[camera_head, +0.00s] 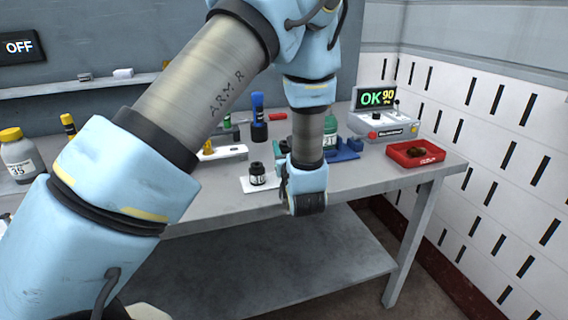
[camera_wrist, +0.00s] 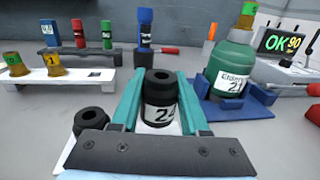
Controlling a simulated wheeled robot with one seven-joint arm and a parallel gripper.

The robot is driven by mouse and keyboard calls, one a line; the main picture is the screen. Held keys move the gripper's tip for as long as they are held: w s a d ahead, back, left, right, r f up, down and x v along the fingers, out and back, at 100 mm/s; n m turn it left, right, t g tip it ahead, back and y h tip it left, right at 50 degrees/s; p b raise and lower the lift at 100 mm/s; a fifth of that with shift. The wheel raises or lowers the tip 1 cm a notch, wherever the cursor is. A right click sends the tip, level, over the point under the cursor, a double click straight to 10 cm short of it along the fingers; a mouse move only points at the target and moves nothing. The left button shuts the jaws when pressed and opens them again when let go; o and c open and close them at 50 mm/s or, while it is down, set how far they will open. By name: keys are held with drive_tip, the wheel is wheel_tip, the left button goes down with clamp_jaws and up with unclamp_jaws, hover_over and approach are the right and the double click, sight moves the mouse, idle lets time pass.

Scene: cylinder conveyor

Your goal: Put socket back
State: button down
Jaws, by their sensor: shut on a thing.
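A black socket (camera_wrist: 161,88) with a white label, its first digit 2 and the rest partly cut off, stands upright between the two teal fingers of my gripper (camera_wrist: 160,100) in the wrist view. My gripper is shut on it. A second black socket (camera_wrist: 88,122) is just left of my gripper; in the head view this socket (camera_head: 257,172) stands on a white plate (camera_head: 243,186).
A green bottle (camera_wrist: 232,68) in a blue holder (camera_wrist: 245,103) stands close on the right. A blue-capped tube (camera_wrist: 146,32) and a white rack (camera_wrist: 75,57) are behind. A red tray (camera_head: 402,160) and an "OK 90" device (camera_head: 385,131) are at the right.

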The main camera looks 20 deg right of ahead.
drive_tip(key=shift+f+p, duration=0.6)
drive_tip(key=shift+f, duration=1.9)
drive_tip(key=shift+f, duration=0.2)
drive_tip(key=shift+c, duration=2)
unclamp_jaws()
